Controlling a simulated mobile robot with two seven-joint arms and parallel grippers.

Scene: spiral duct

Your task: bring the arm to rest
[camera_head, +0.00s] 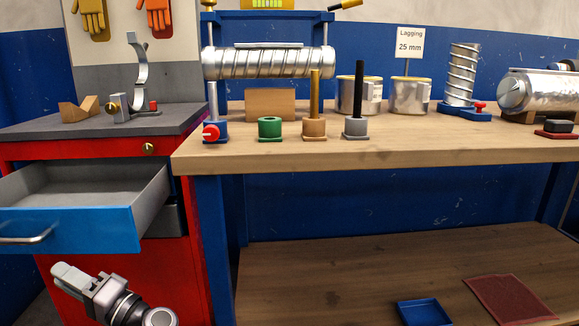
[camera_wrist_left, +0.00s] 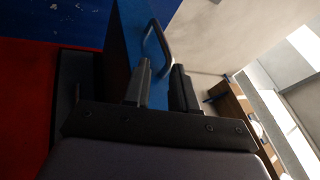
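My left gripper (camera_head: 66,275) is low at the left in the head view, in front of the red cabinet (camera_head: 95,290) and below the open blue drawer (camera_head: 75,230). In the left wrist view the two dark fingers (camera_wrist_left: 162,72) stand apart with a gap and nothing between them. The blue drawer front (camera_wrist_left: 135,30) and its metal handle (camera_wrist_left: 157,45) show beyond the fingertips; I see no clear contact. My right gripper is not in view.
The workbench (camera_head: 400,148) holds a spiral duct (camera_head: 268,64) on a stand, coloured post fixtures, metal cans and a duct piece. The lower shelf (camera_head: 330,285) has a blue tray (camera_head: 423,312) and a red mat (camera_head: 508,300). The drawer juts out above my left gripper.

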